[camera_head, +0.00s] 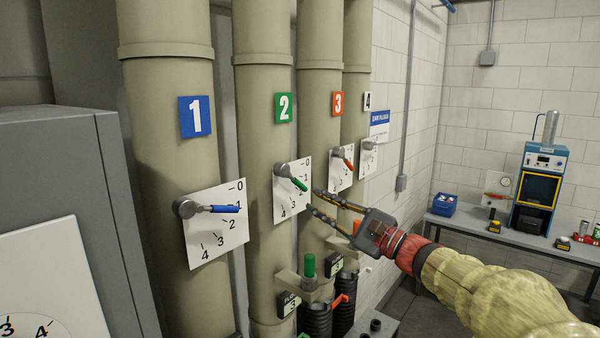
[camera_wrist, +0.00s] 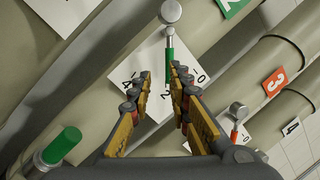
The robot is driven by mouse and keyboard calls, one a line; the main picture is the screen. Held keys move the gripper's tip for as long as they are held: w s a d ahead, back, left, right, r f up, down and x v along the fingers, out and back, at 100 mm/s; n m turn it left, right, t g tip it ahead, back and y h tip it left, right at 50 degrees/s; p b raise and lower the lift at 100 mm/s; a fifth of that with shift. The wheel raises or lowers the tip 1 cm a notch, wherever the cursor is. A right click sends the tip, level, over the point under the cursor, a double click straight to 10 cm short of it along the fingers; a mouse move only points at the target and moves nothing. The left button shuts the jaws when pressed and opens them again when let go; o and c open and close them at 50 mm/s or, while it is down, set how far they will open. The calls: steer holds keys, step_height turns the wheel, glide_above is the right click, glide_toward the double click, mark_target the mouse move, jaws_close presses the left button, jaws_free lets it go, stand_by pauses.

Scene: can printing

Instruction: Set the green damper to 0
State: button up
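The green damper lever (camera_head: 299,185) is on the pipe with the green 2 sign (camera_head: 284,108). It slants down and right from its grey pivot over a white dial plate (camera_head: 281,206) marked 0 to 4. Its tip lies below the 0, near the 2; the exact mark is unclear. My gripper (camera_head: 312,199) is open and empty just right of the lever. In the wrist view, the green lever (camera_wrist: 169,62) shows beyond the open fingertips (camera_wrist: 160,71), closest to the right finger. I cannot tell whether they touch.
The blue lever (camera_head: 225,208) is on pipe 1 and the red lever (camera_head: 348,163) on pipe 3. A green-topped cylinder (camera_head: 309,265) stands below my gripper. A grey cabinet (camera_head: 60,150) is at left; a bench (camera_head: 500,235) with machines is at right.

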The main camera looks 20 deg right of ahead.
mark_target(302, 186)
steer(key=shift+t, duration=0.3)
steer(key=p+x, duration=0.1)
steer(key=x, duration=0.1)
steer(key=p+x, duration=0.1)
steer(key=x, duration=0.2)
steer(key=d+x, duration=0.1)
steer(key=x, duration=0.2)
steer(key=shift+w+r+p, duration=0.2)
steer(key=shift+r+p, duration=0.15)
steer(key=shift+p, duration=0.05)
steer(key=shift+c, duration=1.2)
jaws_close()
